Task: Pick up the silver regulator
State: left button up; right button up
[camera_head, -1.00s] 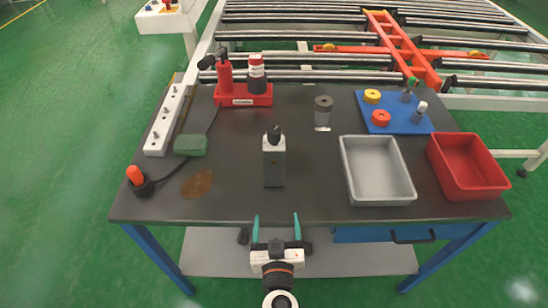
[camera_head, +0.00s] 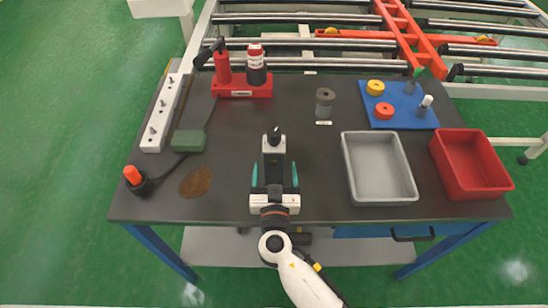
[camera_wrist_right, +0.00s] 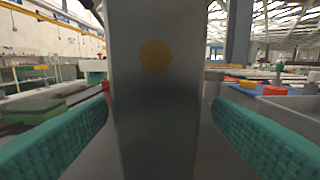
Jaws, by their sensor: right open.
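The silver regulator (camera_head: 274,150), an upright grey block with a black knob on top, stands in the middle of the dark table. In the right wrist view its flat grey face (camera_wrist_right: 158,110), with a yellow round spot, fills the centre. My right gripper (camera_head: 275,175) is open, with its teal fingers on either side of the regulator's lower part. In the right wrist view the fingers show at left and right, with a gap to the block on both sides. The regulator's base is hidden by the gripper. My left gripper is not in view.
A grey tray (camera_head: 350,181) and a red bin (camera_head: 442,160) stand to the right. A green block (camera_head: 188,141) and a brown patch (camera_head: 196,182) are to the left.

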aim_at(274, 129)
jog(key=w+p, duration=0.2)
jog(key=w, duration=0.2)
jog(key=shift+w+a, duration=0.1)
jog(key=shift+w, duration=0.45)
jog(key=shift+s, duration=0.1)
jog(key=shift+c, duration=0.2)
jog(key=c, duration=1.5)
grip_shut()
notch_tip(274, 129, up, 10)
jog(key=p, duration=0.5)
jog(key=shift+r, duration=0.1)
jog(key=shift+f+b, duration=5)
jog(key=shift+b, duration=1.2)
